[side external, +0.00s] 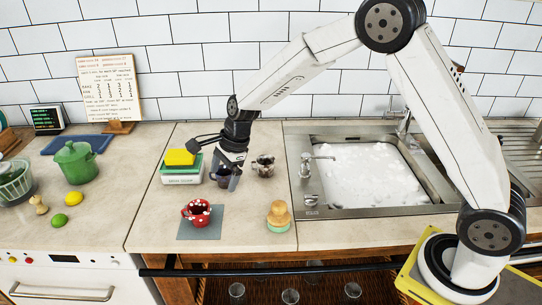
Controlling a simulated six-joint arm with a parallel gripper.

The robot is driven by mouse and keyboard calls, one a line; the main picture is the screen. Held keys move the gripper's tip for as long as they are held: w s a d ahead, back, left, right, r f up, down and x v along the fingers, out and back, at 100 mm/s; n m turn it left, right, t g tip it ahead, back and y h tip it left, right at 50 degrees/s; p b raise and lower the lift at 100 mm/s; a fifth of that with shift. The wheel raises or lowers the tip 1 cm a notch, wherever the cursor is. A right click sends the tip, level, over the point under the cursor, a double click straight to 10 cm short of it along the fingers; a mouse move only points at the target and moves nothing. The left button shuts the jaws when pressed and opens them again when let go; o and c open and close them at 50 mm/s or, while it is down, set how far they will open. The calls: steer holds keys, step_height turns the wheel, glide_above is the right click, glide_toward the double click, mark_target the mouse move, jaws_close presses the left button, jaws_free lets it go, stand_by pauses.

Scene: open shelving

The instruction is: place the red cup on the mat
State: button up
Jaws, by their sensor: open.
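A red cup (197,212) with white dots stands upright on the grey mat (199,233) on the counter. The mat shows around it on the near side and to the right. My gripper (230,183) is open and points down, behind and to the right of the red cup and apart from it. A dark mug (218,176) stands just left of and partly behind the fingers. I cannot tell whether the fingers touch this mug.
A white box (182,178) with a green and yellow stack stands left of my gripper. A metal pot (264,166) stands to its right. A tan and green stacked item (279,217) is right of the mat. A sink (365,175) with foam lies farther right.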

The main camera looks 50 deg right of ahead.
steer(key=s+d+n+h, duration=0.1)
steer(key=s+d+n, duration=0.4)
steer(key=s+n, duration=0.4)
steer(key=s+d+r+n+h, duration=0.1)
steer(key=s+d+n, duration=0.4)
steer(key=s+n, duration=0.5)
steer(key=s+h, duration=0.1)
steer(key=s, duration=0.2)
steer(key=shift+s+r+t, duration=0.25)
steer(key=shift+s+t, duration=0.1)
steer(key=shift+t, duration=0.05)
